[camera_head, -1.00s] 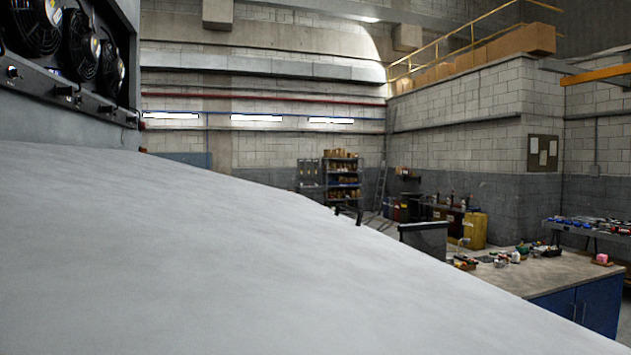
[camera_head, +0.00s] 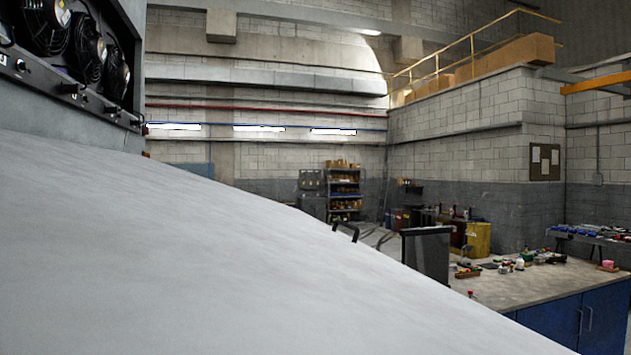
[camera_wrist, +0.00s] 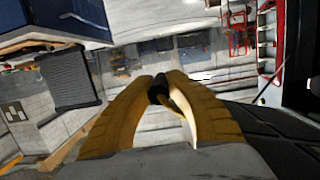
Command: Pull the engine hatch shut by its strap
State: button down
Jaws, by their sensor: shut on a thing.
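In the wrist view the two yellow-brown fingers of my gripper (camera_wrist: 158,84) come together at their tips. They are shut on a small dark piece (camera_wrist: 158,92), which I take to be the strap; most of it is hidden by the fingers. In the head view a broad pale grey panel (camera_head: 180,250), apparently the engine hatch, fills the lower left and slopes down to the right. Its hinge and latch edges cannot be made out. My gripper is not seen in the head view.
Fans (camera_head: 85,48) in a dark housing are at the upper left of the head view. A workbench (camera_head: 530,285) with blue cabinets and small items stands at the right. A dark upright panel (camera_head: 427,254) stands beyond the pale panel's edge. A shelf rack (camera_head: 344,195) is far back.

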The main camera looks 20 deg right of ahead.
jog(key=a+f+b, duration=0.7)
jog(key=f+b, duration=0.2)
jog(key=f, duration=0.5)
jog(key=shift+s+a, duration=0.15)
dwell(0.5)
jog(key=c, duration=1.6)
grip_release()
jog(key=o, duration=0.8)
jog(key=shift+d+f, duration=0.3)
jog(key=shift+d, duration=0.15)
jog(key=shift+a+r, duration=0.1)
